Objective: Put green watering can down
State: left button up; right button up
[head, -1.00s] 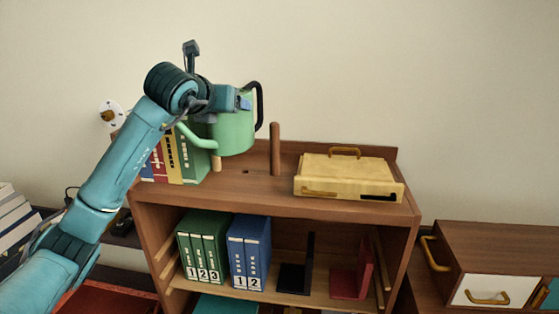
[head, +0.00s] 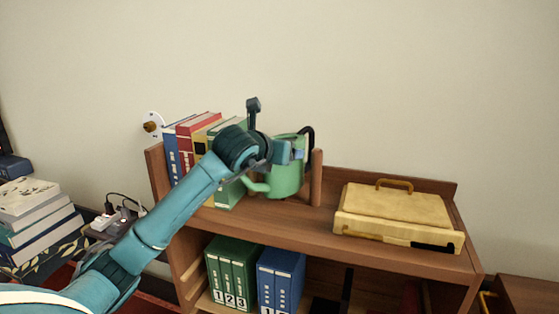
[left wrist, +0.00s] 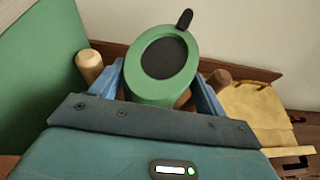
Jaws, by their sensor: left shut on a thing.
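The green watering can (head: 286,181) with a black handle is at the top of the wooden bookshelf (head: 330,237), between the row of books and a wooden peg (head: 316,178). My left gripper (head: 289,152) is shut on the can. In the left wrist view the can (left wrist: 150,89) shows its round dark opening between my blue gripper fingers (left wrist: 163,85). The can looks upright and low over the shelf top; I cannot tell whether its base touches. My right gripper is not in view.
Upright books (head: 190,144) stand left of the can. A yellow case (head: 397,215) lies on the shelf top at right. Green binders (head: 232,273) and blue binders (head: 280,279) stand on the shelf below. A book stack (head: 40,222) is at far left.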

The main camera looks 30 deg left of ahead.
pick_arm(q)
jog(key=shift+f, duration=1.05)
jog(key=shift+f, duration=0.1)
jog(key=o, duration=1.1)
jog(key=shift+f, duration=0.1)
jog(key=b+v, duration=0.2)
jog(key=v, duration=1)
jog(key=shift+b, duration=0.3)
